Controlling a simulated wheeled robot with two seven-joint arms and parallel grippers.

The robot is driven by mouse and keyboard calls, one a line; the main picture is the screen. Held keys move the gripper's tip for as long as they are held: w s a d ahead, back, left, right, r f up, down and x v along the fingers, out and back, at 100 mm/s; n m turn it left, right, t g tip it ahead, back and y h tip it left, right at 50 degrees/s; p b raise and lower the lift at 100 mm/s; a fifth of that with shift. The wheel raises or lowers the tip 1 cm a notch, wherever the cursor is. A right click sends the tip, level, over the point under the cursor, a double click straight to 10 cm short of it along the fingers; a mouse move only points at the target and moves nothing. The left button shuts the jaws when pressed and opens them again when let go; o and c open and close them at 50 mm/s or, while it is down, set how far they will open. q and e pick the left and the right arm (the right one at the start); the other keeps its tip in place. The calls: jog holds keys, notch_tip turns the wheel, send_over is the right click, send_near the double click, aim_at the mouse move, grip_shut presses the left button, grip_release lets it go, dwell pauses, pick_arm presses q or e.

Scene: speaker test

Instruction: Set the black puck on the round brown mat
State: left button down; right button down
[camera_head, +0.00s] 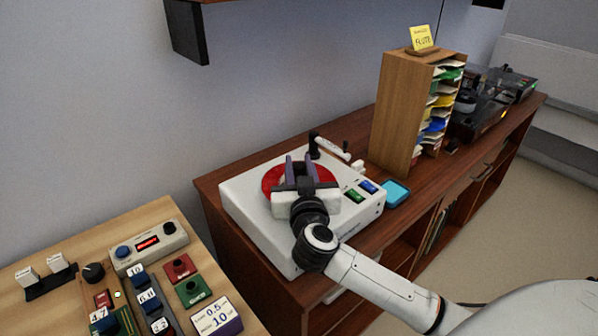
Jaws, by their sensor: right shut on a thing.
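My right gripper (300,168) reaches over the red round platter (270,180) of a white record player (250,205). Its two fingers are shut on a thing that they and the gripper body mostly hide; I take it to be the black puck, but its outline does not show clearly. I cannot tell whether it touches the platter. I cannot make out the round brown mat for certain. My left gripper is not in view.
The record player stands on a brown wooden cabinet (225,180), with its tonearm (333,149) behind the gripper. A light blue dish (396,194) lies to its right. A wooden record rack (400,110) stands farther back. A control desk (70,225) is at lower left.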

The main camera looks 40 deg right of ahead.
notch_tip(320, 180, up, 10)
jog(key=shift+r, duration=0.1)
jog(key=s+a+f, duration=0.1)
jog(key=s+f, duration=0.1)
jog(key=s+a+f+n+y, duration=0.1)
jog(key=s+a+f, duration=0.1)
jog(key=s+a+f+n+t+y, duration=0.1)
jog(key=s+a+f, duration=0.1)
jog(key=s, duration=0.1)
jog(key=shift+a+f, duration=0.1)
jog(key=shift+a, duration=0.05)
jog(key=s+a+f+n+y, duration=0.2)
jog(key=s+a+y, duration=0.1)
jog(key=s+a, duration=0.2)
jog(key=s+a+f+n+t+y, duration=0.1)
jog(key=s+a+f+y, duration=0.1)
jog(key=s, duration=0.5)
jog(key=a+y, duration=0.1)
jog(key=a, duration=0.1)
jog(key=shift+s+a+f+n, duration=0.15)
jog(key=shift+a+f+n, duration=0.05)
jog(key=shift+a+n, duration=0.2)
notch_tip(320, 180, up, 10)
jog(key=r+m+g+h, duration=0.1)
jog(key=m+g+h, duration=0.1)
jog(key=m+h, duration=0.5)
send_over(299, 165)
jog(key=shift+f+n+h, duration=0.25)
jog(key=shift+n+h, duration=0.25)
jog(key=shift+n, duration=0.1)
